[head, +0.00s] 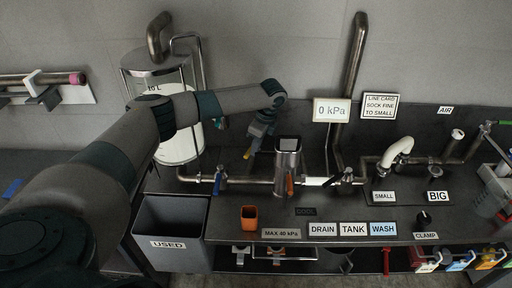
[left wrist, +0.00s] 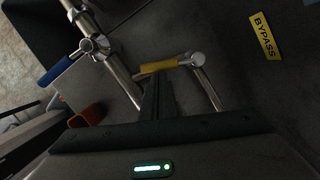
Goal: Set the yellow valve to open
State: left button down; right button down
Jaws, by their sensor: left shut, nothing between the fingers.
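The yellow valve's handle (left wrist: 160,66) lies roughly crosswise in the left wrist view. Its right end joins a round metal hub (left wrist: 198,60) on a pipe. In the head view a small part of the yellow handle (head: 247,154) shows just below my left gripper (head: 256,139). My left gripper is shut and empty. In the left wrist view its dark fingers (left wrist: 158,84) point at the handle, with their tips close beside it. I cannot tell whether they touch it. My right gripper is not in view.
A blue valve handle (head: 219,180) sits on the pipe left of a metal cylinder (head: 288,158), with an orange handle (head: 290,185) beneath. An orange cup (head: 249,218) and a grey USED bin (head: 171,232) stand in front. A BYPASS label (left wrist: 265,36) lies beside the yellow valve.

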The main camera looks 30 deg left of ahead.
pick_arm(q)
jog(key=shift+s+a, duration=0.15)
jog(key=m+p, duration=0.1)
jog(key=a+m+p, duration=0.1)
jog(key=p, duration=0.1)
jog(key=shift+s+a+r+m, duration=0.15)
jog(key=shift+s+a+m, duration=0.05)
jog(key=shift+s+m, duration=0.1)
jog(key=shift+s+a+m+t+p, duration=0.1)
jog(key=shift+a+m+t+p, duration=0.5)
jog(key=shift+m, duration=0.4)
jog(key=shift+a+p, duration=0.4)
jog(key=shift+p, duration=0.1)
jog(key=w+a+p+v, duration=0.1)
jog(key=a+p+v, duration=0.1)
jog(key=p+v, duration=0.6)
send_over(248, 154)
jog(key=shift+v, duration=0.95)
